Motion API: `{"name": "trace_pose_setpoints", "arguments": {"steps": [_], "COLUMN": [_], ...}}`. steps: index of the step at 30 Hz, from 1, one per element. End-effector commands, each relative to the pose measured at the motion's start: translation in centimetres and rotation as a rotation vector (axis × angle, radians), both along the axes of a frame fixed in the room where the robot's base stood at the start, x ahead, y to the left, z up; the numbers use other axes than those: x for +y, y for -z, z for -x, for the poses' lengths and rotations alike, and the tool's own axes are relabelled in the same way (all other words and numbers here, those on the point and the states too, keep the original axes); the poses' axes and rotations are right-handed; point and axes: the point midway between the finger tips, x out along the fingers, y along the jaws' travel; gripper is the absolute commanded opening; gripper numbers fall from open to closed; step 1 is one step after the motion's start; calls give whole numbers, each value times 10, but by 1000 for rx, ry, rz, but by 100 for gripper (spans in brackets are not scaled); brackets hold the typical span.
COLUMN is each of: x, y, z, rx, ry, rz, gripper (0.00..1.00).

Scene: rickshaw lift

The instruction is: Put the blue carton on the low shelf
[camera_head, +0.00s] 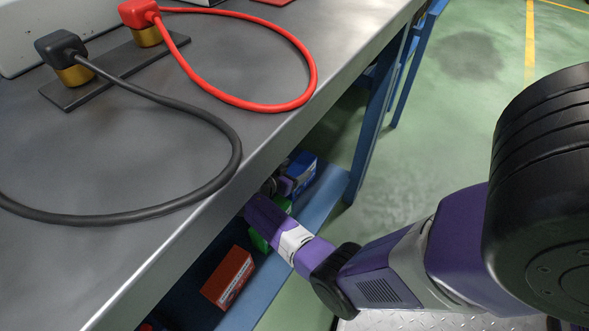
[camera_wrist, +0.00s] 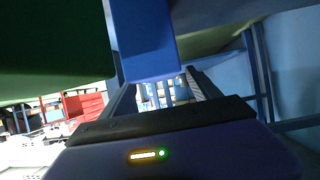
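The blue carton (camera_head: 302,168) is under the bench top, near the far end of the low blue shelf (camera_head: 322,200). In the head view it is partly hidden by my gripper (camera_head: 284,186), which reaches in beneath the bench edge. In the wrist view a blue block, which looks like the carton (camera_wrist: 147,40), stands at the tips of my gripper (camera_wrist: 160,78). The two fingers are apart, one near each side of it. I cannot tell whether they press on it, nor whether its underside rests on the shelf.
A green carton (camera_head: 272,226) is beside my forearm, and a red carton (camera_head: 229,277) is nearer on the shelf. The bench's metal edge (camera_head: 262,150) overhangs my arm. A blue leg (camera_head: 372,130) stands beyond. Black and red cables lie on top.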

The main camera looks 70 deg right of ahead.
Motion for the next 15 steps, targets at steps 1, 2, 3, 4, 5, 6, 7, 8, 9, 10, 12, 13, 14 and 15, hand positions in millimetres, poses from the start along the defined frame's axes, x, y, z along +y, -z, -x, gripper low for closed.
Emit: {"name": "trace_pose_setpoints", "arguments": {"steps": [1, 2, 3, 4, 5, 6, 7, 8, 9, 10, 12, 13, 14, 15], "x": [0, 0, 0, 1, 2, 5, 7, 10, 15, 19, 31, 36, 42, 49], "y": [0, 0, 0, -1, -2, -3, -5, -7, -10, -13, -20, -23, -26, -29], "z": [0, 0, 0, 0, -1, -2, -2, -3, -4, -6, -10, -12, -13, -15], "rx": [0, 0, 0, 0, 0, 0, 0, 0, 1, 1, 1, 0, 0, 0], "ry": [0, 0, 0, -1, -1, -2, -2, -1, -3, -4, -6, -4, -5, -4], "rz": [0, 0, 0, 0, 0, 0, 0, 0, 0, 0, 1, 1, 1, 1], "gripper": [72, 72, 72, 72, 72, 72, 72, 72, 72, 72, 72, 72, 72, 72]}}
